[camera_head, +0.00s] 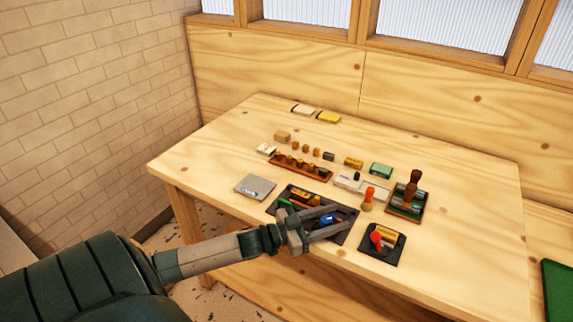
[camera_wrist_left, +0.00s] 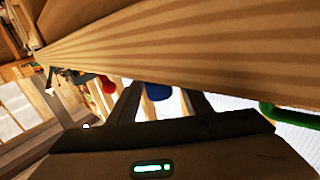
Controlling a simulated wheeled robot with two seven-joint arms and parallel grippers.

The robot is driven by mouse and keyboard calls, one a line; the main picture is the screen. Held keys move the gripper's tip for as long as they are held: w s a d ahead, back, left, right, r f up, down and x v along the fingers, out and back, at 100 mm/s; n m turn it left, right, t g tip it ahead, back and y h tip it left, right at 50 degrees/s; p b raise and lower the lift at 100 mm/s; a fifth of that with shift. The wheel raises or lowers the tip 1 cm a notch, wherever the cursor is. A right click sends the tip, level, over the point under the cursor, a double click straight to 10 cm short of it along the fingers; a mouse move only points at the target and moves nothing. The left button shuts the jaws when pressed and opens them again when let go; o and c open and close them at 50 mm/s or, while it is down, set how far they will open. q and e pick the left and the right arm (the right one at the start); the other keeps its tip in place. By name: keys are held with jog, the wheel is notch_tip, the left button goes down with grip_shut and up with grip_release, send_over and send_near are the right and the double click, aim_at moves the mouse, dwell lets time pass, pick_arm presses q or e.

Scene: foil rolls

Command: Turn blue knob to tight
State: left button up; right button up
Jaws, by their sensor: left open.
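The blue knob (camera_head: 327,219) sits on a dark panel (camera_head: 345,212) near the front edge of the wooden table. My left gripper (camera_head: 338,220) reaches in from the left with its fingers open, one on each side of the knob in the head view. In the left wrist view the blue knob (camera_wrist_left: 158,92) shows between the two dark fingers, near their tips. I cannot tell whether the fingers touch it. Any mark for tight is too small to read. My right gripper is not in view.
A red knob on a small dark plate (camera_head: 399,244) stands just right of the panel. A grey plate (camera_head: 255,186) lies to the left. The table's right side (camera_head: 475,230) is clear.

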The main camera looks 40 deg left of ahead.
pick_arm(q)
jog(key=b+v, duration=0.3)
jog(key=v, duration=1.2)
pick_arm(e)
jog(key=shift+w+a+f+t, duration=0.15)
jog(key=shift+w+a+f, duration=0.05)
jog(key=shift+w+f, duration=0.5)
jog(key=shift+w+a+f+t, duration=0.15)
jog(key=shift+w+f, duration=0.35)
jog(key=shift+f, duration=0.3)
pick_arm(q)
jog(key=shift+s+a, duration=0.15)
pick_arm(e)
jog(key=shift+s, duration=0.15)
